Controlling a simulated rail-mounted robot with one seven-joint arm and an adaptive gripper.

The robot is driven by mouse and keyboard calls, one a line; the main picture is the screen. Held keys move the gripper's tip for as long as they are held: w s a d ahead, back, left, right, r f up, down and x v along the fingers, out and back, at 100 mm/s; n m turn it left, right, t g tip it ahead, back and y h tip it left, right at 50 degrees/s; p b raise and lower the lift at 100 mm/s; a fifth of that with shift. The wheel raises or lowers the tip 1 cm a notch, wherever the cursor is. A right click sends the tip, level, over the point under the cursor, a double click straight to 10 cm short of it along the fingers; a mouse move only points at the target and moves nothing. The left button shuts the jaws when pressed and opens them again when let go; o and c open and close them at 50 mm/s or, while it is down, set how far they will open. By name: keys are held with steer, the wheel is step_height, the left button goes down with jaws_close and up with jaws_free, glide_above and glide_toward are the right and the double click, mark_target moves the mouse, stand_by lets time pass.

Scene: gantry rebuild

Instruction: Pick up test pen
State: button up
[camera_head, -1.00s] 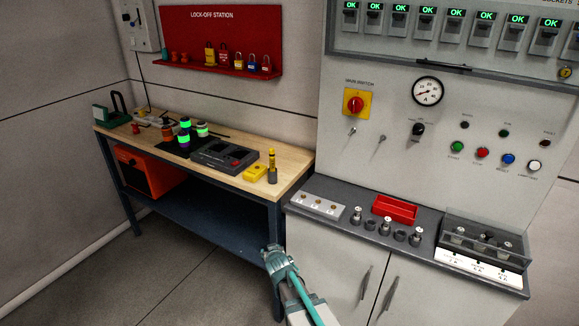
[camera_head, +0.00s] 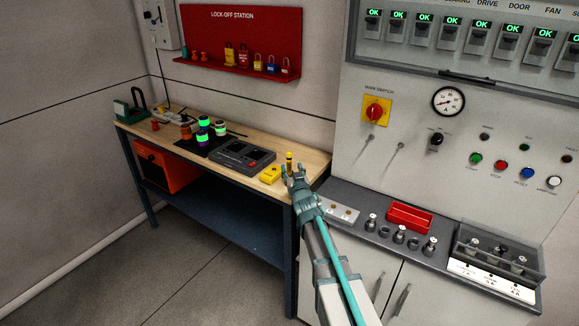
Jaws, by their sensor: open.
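The test pen (camera_head: 289,158) is a thin yellow upright stick at the right end of the wooden workbench. Only its upper part shows; its lower part and dark holder are hidden behind my gripper. My gripper (camera_head: 292,174) is open at the pen, at the bench's right edge. I cannot tell whether the pen is between the fingers or just behind them.
A yellow device (camera_head: 271,174) lies just left of the pen. A dark grey case (camera_head: 243,157) sits further left on the workbench (camera_head: 222,173). The grey cabinet ledge (camera_head: 350,190) with a red tray (camera_head: 410,217) stands to the right.

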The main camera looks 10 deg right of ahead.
mark_target(290, 163)
steer(key=shift+w+a+p, duration=0.15)
steer(key=shift+w+p, duration=1.05)
steer(key=shift+w, duration=1.5)
jaws_close()
